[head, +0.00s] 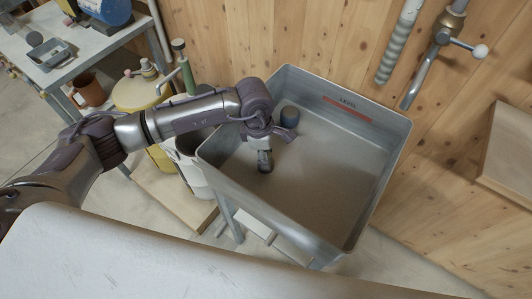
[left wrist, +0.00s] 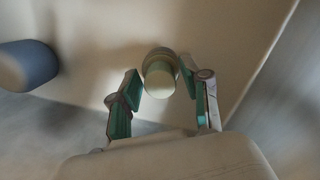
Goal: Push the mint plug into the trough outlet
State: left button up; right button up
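The trough (head: 372,205) is a grey metal bin with a red label strip on its far inner wall. My left gripper (head: 265,166) reaches down into its left part. In the left wrist view, the mint plug (left wrist: 160,80) is a short pale round piece with a darker band behind its face. It lies between the teal-padded fingertips of my left gripper (left wrist: 161,76), which are open with a small gap on each side. The plug cannot be made out in the head view. The outlet is not clearly visible, and how deep the plug sits cannot be told. My right gripper is not in view.
A dark blue cylinder (head: 289,116) stands in the trough near its far left corner; it also shows in the left wrist view (left wrist: 30,64). A lever on a pipe (head: 430,65) hangs right of the trough's back. A yellow drum (head: 140,94) and white bucket (head: 188,160) stand left.

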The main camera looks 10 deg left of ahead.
pick_arm(q)
jog(key=shift+o, duration=0.3)
notch_tip(320, 180, up, 12)
jog(key=a, duration=0.1)
jog(key=shift+a, duration=0.25)
jog(key=shift+s, duration=0.1)
dwell(0.4)
